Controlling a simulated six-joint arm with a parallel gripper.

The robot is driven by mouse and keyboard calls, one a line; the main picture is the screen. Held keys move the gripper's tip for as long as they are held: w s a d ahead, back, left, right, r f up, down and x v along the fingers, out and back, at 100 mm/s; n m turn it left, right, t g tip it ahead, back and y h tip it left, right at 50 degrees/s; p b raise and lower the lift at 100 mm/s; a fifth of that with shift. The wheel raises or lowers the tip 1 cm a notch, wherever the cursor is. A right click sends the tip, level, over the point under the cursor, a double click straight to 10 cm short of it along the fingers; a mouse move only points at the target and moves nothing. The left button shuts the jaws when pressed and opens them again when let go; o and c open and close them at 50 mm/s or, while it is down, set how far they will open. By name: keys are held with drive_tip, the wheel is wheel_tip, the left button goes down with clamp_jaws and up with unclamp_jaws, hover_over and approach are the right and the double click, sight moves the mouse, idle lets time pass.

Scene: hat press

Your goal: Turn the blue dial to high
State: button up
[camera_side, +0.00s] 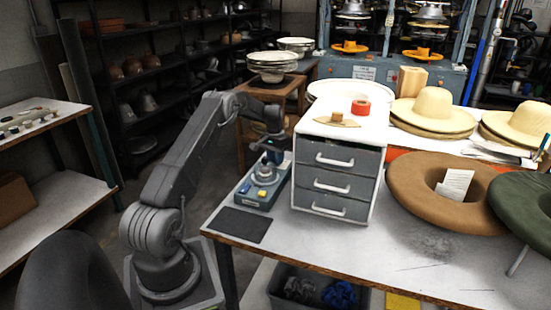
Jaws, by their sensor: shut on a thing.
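A small blue-grey machine (253,201) with a round metal part (264,175) on top stands at the table's left end, beside the drawer unit. Small yellow and blue spots show on its front. My gripper (270,152) is low over the machine's back end, pointing down, shut on what seems to be the blue dial. The fingers and arm hide most of the dial, so its setting cannot be read.
A white and grey drawer unit (336,177) stands close to the right of the machine. A dark mat (238,225) lies in front. Brown (436,200) and green (528,208) ring-shaped forms and straw hats (433,108) are further right. The table's front middle is clear.

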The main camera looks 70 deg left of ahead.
drive_tip(key=o, duration=0.9)
drive_tip(key=shift+o, duration=0.2)
wheel_tip(320, 180, up, 14)
drive_tip(key=shift+s+a, duration=0.15)
drive_tip(key=shift+a, duration=0.1)
